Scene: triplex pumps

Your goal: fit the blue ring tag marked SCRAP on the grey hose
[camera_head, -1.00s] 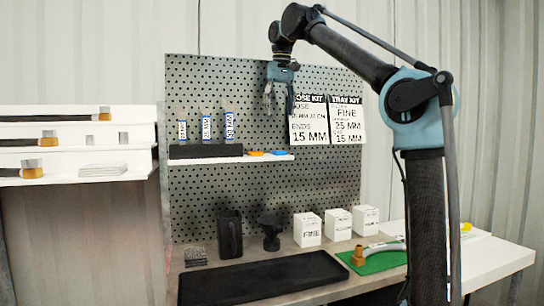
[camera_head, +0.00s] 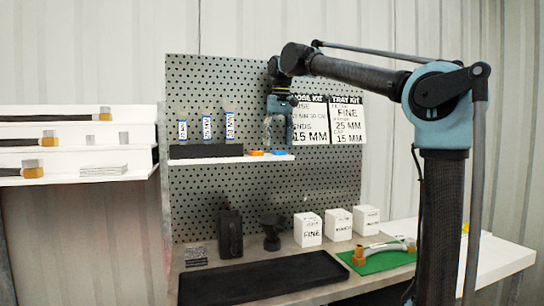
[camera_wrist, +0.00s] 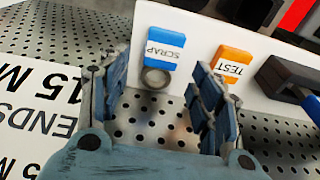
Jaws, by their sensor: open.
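The blue ring tag marked SCRAP (camera_wrist: 163,52) lies on the white shelf, its grey ring at the shelf edge nearest my gripper. In the head view the blue tag (camera_head: 279,152) is at the shelf's right end. My gripper (camera_wrist: 160,70) is open and empty, with the tag showing between its fingers but apart from them. In the head view my gripper (camera_head: 268,143) hangs just above the shelf. The grey hose (camera_head: 384,245) with brass-coloured ends lies on a green mat (camera_head: 390,261) on the bench.
An orange TEST tag (camera_wrist: 232,63) lies beside the blue one. The pegboard (camera_head: 330,180) stands close behind. White boxes and a black tray (camera_head: 262,278) are on the bench.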

